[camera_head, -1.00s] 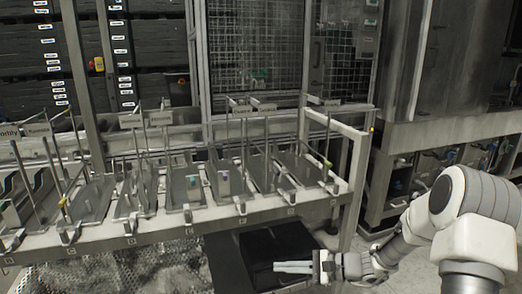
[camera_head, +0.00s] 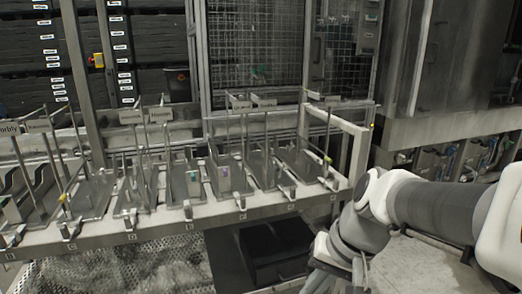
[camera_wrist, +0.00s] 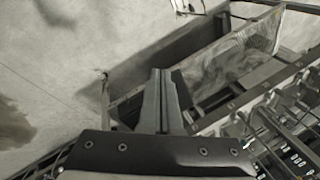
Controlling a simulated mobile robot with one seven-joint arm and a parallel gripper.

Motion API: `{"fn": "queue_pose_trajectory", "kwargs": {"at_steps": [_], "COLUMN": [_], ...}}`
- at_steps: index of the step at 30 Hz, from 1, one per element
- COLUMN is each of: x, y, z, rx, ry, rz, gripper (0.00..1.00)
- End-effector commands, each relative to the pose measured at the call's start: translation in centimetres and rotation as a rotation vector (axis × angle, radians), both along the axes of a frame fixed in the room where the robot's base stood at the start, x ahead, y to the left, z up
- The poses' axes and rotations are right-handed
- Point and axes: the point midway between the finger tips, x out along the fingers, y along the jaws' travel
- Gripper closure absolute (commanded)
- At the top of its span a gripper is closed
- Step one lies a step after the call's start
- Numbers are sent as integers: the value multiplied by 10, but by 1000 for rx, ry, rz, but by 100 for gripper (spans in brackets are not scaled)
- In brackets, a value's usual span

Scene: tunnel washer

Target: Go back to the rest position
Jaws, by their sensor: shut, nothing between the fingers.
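My gripper (camera_wrist: 161,76) shows in the wrist view with its two grey fingers together and nothing between them. It points down toward the floor beside the rack frame. In the head view my white and grey arm reaches in from the right edge and folds down at the lower right. The gripper itself is cut off by the bottom of that view.
A metal rack (camera_head: 290,203) with several labelled trays and upright rods runs across the left and middle. A black bin (camera_head: 275,252) stands on the floor below it. A wire mesh fence (camera_head: 258,45) stands behind. Pale floor (camera_head: 420,262) is clear at the lower right.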

Motion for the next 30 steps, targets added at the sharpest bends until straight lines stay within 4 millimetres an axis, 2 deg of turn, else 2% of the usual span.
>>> {"fn": "queue_pose_trajectory", "kwargs": {"at_steps": [6,15,17,23,30], "x": [-35,-67,-67,-66,-66], "y": [-24,-53,-55,-54,-54], "z": [25,47,68,112,174], "rx": [-187,-369,-373,-371,-371], "ry": [-166,-353,-351,-347,-346], "rz": [78,138,139,138,138], "gripper": [100,100,100,100,100]}}
